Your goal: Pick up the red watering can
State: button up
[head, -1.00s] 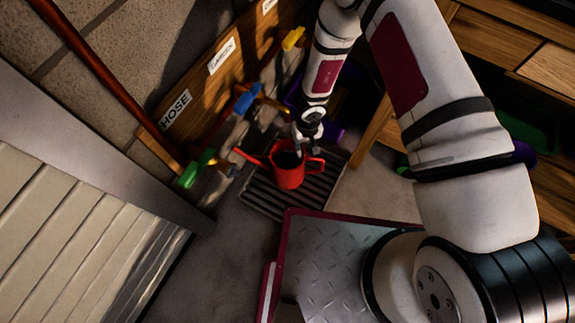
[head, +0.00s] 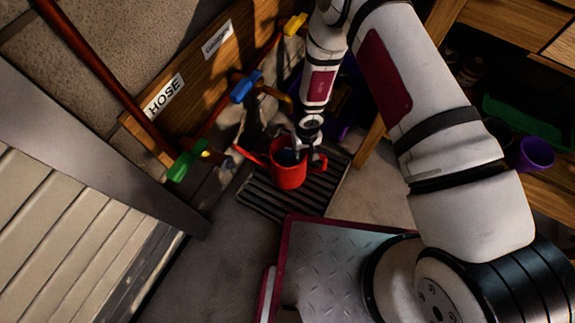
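The red watering can (head: 288,176) stands upright on a dark slatted grate on the floor, its spout toward the left and its handle toward the right. My gripper (head: 307,157) points down at the can's right rear rim, close to the handle. The fingers are small and dark here, partly lost against the can. I cannot tell whether they touch it or how far they are apart.
The slatted grate (head: 262,200) lies under the can. Taps with green (head: 187,160), blue (head: 245,87) and yellow (head: 296,23) handles line the wall on the left. A wooden bench leg (head: 371,142) stands to the right, with a purple cup (head: 535,153) beyond.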

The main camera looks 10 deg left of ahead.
grip_shut()
jog(key=shift+r, duration=0.1)
dwell(0.4)
